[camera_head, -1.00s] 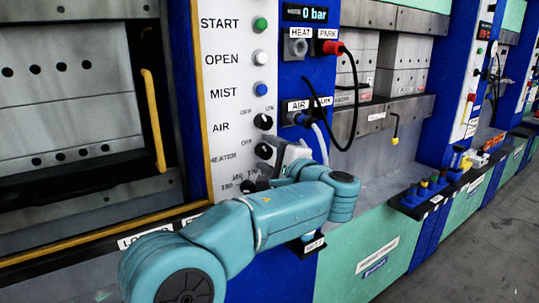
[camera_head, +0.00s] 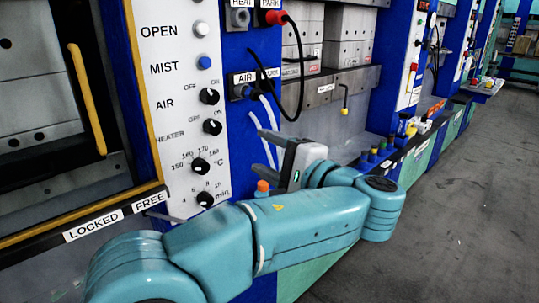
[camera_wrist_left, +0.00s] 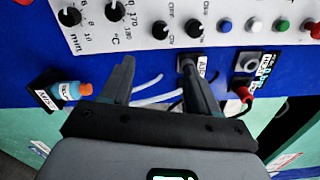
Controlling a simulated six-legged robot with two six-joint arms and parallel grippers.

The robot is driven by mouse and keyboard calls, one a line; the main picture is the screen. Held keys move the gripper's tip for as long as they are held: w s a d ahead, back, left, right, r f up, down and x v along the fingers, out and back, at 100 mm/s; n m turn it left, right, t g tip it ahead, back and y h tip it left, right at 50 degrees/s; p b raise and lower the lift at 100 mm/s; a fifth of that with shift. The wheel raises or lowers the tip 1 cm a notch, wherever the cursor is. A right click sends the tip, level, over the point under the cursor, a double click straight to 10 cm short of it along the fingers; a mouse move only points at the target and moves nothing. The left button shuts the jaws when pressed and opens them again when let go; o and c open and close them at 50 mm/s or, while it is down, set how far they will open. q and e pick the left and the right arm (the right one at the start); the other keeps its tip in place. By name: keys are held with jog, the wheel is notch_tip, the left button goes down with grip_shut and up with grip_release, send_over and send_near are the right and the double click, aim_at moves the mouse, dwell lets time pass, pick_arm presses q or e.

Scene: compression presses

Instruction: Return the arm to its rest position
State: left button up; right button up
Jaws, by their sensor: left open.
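My left arm, teal, reaches across the lower head view from the left. Its gripper (camera_head: 276,150) is open and points at the lower right part of the press's control panel (camera_head: 183,110). In the left wrist view the gripper (camera_wrist_left: 158,72) has its two dark fingers spread apart with nothing held between them. White hoses (camera_wrist_left: 155,90) show behind and between the fingers. My right gripper is in neither view.
An orange-capped blue fitting (camera_head: 262,187) stands close to the gripper, on the left in the wrist view (camera_wrist_left: 73,89). A black cable hangs from the red plug (camera_head: 271,17). A yellow handle (camera_head: 88,100) is on the press at left. Grey floor (camera_head: 440,220) is clear at right.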

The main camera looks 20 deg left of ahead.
pick_arm(q)
jog(key=shift+s+d, duration=0.1)
jog(key=shift+d, duration=0.1)
dwell(0.3)
jog(key=w+f+m+g+h+p, duration=0.1)
jog(key=w+f+m+h, duration=0.15)
jog(key=f, duration=0.75)
jog(key=w+f+m+h+p, duration=0.1)
jog(key=f+m+h, duration=0.25)
jog(key=f, duration=0.75)
jog(key=s+d+f+g+h+p, duration=0.1)
jog(key=s+f+g+h, duration=0.1)
jog(key=f, duration=0.5)
jog(key=s+d+f+g+h+p, duration=0.1)
jog(key=s+d+f+h, duration=0.15)
jog(key=f, duration=0.35)
jog(key=s+d+f+n+g+h+p, duration=0.1)
jog(key=s+f+n+h, duration=0.2)
jog(key=s+f+n, duration=0.2)
jog(key=s+d+f+n+h+p, duration=0.2)
jog(key=s+f+n, duration=0.3)
jog(key=s, duration=0.5)
jog(key=s+d+f+n+g+h+p, duration=0.1)
jog(key=s+d+f+n+h, duration=0.1)
jog(key=s+f+n+h, duration=0.3)
jog(key=shift+s+d+f+g, duration=0.3)
jog(key=shift+s+f, duration=0.25)
jog(key=shift+s, duration=0.7)
